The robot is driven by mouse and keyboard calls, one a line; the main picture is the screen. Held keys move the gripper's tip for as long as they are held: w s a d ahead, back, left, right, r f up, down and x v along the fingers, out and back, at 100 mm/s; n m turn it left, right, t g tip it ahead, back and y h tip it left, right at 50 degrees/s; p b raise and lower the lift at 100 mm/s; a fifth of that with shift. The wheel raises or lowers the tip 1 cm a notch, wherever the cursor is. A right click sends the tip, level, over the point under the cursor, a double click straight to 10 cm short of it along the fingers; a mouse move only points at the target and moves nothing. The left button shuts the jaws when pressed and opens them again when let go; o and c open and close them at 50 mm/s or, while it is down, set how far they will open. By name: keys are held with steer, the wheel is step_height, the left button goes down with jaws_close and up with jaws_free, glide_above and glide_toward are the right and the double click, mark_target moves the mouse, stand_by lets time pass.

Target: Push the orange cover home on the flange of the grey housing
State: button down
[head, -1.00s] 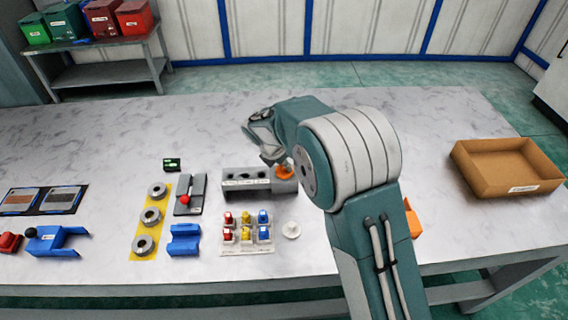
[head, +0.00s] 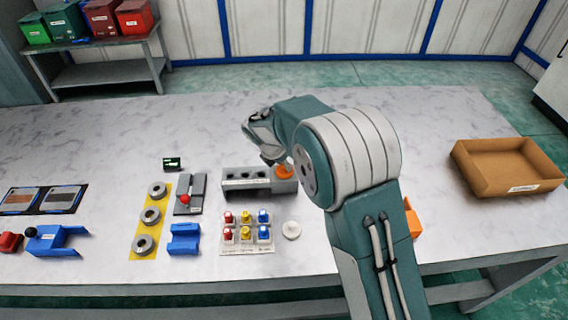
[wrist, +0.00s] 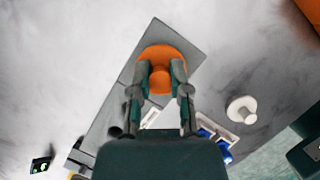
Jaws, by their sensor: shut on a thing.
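The orange cover (wrist: 169,53) is a round disc with a knob, and my gripper (wrist: 167,83) is shut on the knob in the wrist view. In the head view the cover (head: 284,172) shows low at the right end of the long grey housing (head: 247,185). In the wrist view the cover lies over the end of the housing (wrist: 196,45). The flange is hidden under the cover. I cannot tell whether the cover is fully seated or a little above.
A white round part (head: 291,230) and a tray of red, yellow and blue pieces (head: 247,246) stand in front of the housing. A yellow strip with grey rings (head: 150,219) is to the left. A cardboard box (head: 508,170) is at the right. The table behind the housing is clear.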

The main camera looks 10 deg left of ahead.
steer(key=shift+f, duration=0.1)
stand_by(0.8)
steer(key=c, duration=0.5)
jaws_free()
steer(key=shift+r, duration=3.5)
